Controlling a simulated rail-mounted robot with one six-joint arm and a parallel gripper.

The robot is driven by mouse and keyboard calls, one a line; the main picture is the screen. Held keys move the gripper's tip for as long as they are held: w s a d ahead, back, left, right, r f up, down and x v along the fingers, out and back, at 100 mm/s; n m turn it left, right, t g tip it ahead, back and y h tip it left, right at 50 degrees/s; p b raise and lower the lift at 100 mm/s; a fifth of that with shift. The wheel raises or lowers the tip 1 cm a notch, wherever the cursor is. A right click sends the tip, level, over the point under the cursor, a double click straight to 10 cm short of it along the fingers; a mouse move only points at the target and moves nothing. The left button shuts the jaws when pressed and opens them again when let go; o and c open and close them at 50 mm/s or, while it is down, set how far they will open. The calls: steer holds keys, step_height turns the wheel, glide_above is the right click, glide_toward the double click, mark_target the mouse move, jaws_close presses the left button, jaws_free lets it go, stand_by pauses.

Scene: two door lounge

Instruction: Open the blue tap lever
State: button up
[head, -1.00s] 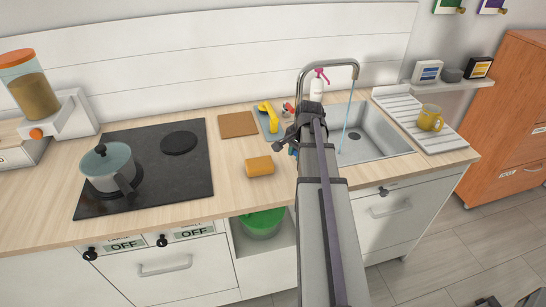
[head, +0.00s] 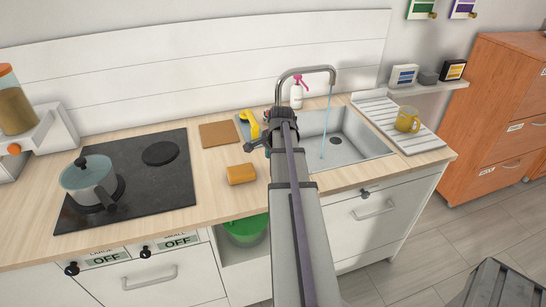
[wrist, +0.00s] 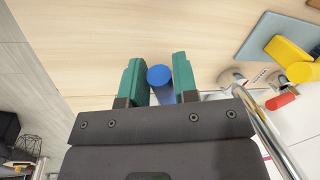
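The blue tap lever (wrist: 160,76) shows in the wrist view, its round end toward the camera, between the two green fingers of my gripper (wrist: 160,80). The fingers sit close against both its sides, with little or no gap. A red lever (wrist: 282,101) lies to the right in the wrist view.
A yellow brush (head: 250,125) lies on a blue-grey tray left of the sink. A pink-topped bottle (head: 296,95) stands behind the sink. A yellow mug (head: 407,119) is on the white rack (head: 385,112).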

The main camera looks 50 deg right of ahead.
steer(key=o, duration=0.4)
steer(key=r+p, duration=0.3)
steer(key=s+r+p, duration=0.1)
steer(key=r+p, duration=0.3)
steer(key=s+r+p, duration=0.1)
steer(key=r+p, duration=0.2)
steer(key=shift+a+r+p, duration=0.15)
steer(key=shift+r+p, duration=0.15)
steer(key=a+f+n+b, duration=0.1)
steer(key=a+n, duration=0.5)
steer(key=a, duration=0.7)
steer(key=s+a+f+n+g+b, duration=0.1)
steer(key=a+n, duration=0.6)
steer(key=a, duration=0.6)
steer(key=a+f+n+g+b, duration=0.1)
steer(key=a+n, duration=0.5)
steer(key=a, duration=0.7)
steer(key=shift+s+f, duration=0.15)
steer(key=shift+s, duration=0.15)
